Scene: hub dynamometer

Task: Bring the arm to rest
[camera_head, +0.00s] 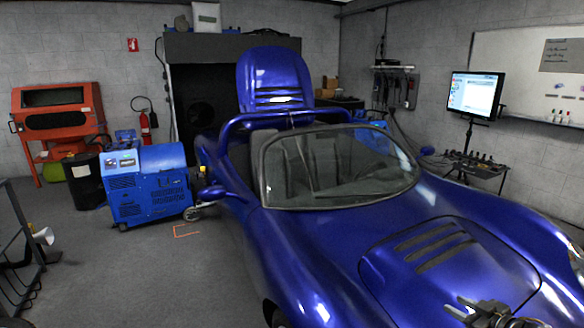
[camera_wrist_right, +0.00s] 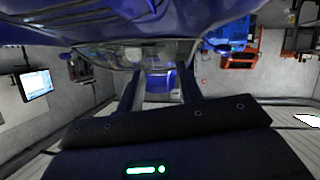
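My right gripper (camera_head: 478,311) shows at the bottom right edge of the head view, in front of the blue car's front hood. Most of its arm is cut off by the frame. In the right wrist view its two dark fingers (camera_wrist_right: 158,88) stand apart with nothing between them, so it is open and empty. My left gripper is in neither view. The blue open-top car (camera_head: 440,222) fills the middle and right of the head view. In the right wrist view, car bodywork (camera_wrist_right: 110,22) spans the top, close to the gripper; I cannot tell the exact gap.
A blue wheeled machine (camera_head: 150,183) stands left of the car. Behind it are a black drum (camera_head: 84,181) and an orange cabinet (camera_head: 58,115). A monitor (camera_head: 475,95) stands at the right. A dark rack (camera_head: 18,240) is at far left. Grey floor (camera_head: 150,275) is free before the machine.

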